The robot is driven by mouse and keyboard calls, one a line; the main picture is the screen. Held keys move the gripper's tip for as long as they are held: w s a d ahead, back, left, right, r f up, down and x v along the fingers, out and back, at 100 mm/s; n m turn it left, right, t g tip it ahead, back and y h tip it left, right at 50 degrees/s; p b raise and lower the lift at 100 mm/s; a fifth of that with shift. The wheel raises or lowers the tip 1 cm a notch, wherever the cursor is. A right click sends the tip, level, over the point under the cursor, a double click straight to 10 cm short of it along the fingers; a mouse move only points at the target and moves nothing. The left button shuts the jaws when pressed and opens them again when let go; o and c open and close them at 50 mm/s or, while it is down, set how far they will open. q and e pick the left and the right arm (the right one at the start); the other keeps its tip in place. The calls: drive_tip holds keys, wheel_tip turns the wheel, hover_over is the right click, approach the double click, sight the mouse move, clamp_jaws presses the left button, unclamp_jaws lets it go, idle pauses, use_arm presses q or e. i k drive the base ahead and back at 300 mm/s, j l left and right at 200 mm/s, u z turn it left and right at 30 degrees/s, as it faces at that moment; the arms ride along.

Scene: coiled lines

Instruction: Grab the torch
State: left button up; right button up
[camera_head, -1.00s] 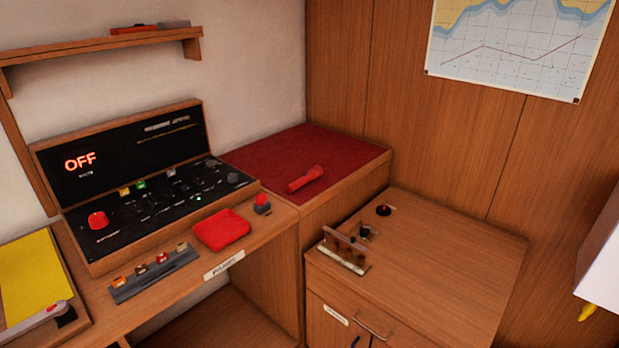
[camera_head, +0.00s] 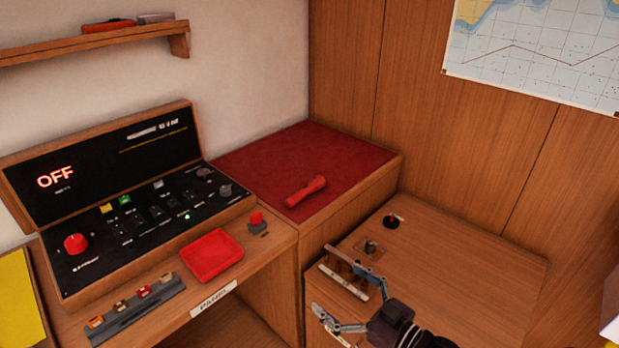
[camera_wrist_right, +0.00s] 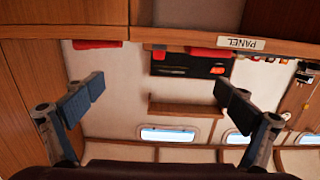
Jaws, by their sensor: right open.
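The red torch (camera_head: 306,191) lies on the dark red cushion top (camera_head: 345,160) in the corner, in the head view. My right gripper (camera_head: 342,298) is open and empty, low in the head view over the front of the wooden cabinet. It is nearer to me than the torch and well apart from it. In the right wrist view my right gripper's two fingers (camera_wrist_right: 155,95) are spread wide with nothing between them. My left gripper is not in view.
A panel (camera_head: 150,215) showing OFF stands left, with a red tray (camera_head: 212,255) and a key rack (camera_head: 135,308) before it. A small red-topped switch (camera_head: 257,222) sits near the desk edge. A wooden rack (camera_head: 343,272) stands on the cabinet top (camera_head: 470,260) beside my gripper.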

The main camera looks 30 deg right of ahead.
sight(315, 184)
drive_tip(key=i+l, duration=0.85)
drive_tip(key=i, duration=0.1)
